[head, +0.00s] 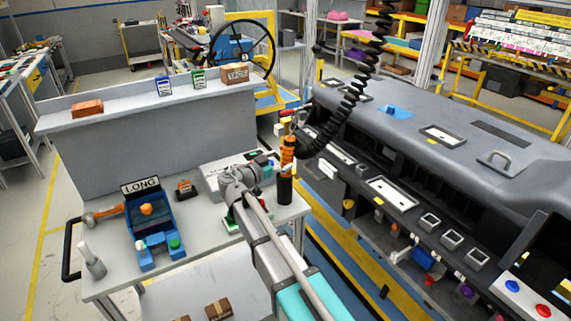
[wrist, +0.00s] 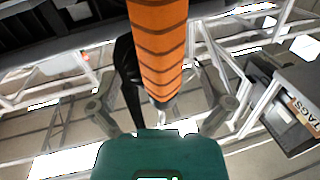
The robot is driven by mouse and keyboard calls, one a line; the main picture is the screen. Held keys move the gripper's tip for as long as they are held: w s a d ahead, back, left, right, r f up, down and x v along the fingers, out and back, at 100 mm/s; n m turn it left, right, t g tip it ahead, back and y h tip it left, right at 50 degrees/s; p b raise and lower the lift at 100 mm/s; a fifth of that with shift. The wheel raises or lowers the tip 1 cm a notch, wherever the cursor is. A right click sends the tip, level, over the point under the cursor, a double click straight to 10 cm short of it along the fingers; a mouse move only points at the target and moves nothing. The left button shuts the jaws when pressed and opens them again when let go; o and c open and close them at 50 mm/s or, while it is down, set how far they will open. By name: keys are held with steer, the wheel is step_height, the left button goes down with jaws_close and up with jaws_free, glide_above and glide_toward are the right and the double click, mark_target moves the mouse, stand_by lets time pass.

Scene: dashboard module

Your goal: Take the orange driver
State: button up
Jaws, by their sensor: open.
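The orange driver (head: 288,152) hangs upright from a black coiled cable, at the right edge of the workbench in the head view. Its lower end is black. In the wrist view its ribbed orange body (wrist: 158,45) fills the upper middle. My gripper (wrist: 160,108) is open, with one grey finger on each side of the driver's line in that view. I cannot tell whether the driver is between the fingers in depth or beyond them. No contact is visible. In the head view my wrist is just left of the driver, and the fingers are hard to make out.
The workbench (head: 200,268) carries a blue holder marked LONG (head: 150,228). The dashboard module (head: 460,150) stands close on the right. The coiled cable (head: 345,110) runs up from the driver. A shelf (head: 130,108) holds a TAGS box (head: 235,74) and small boxes.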

steer(key=shift+x, duration=1.45)
jaws_close()
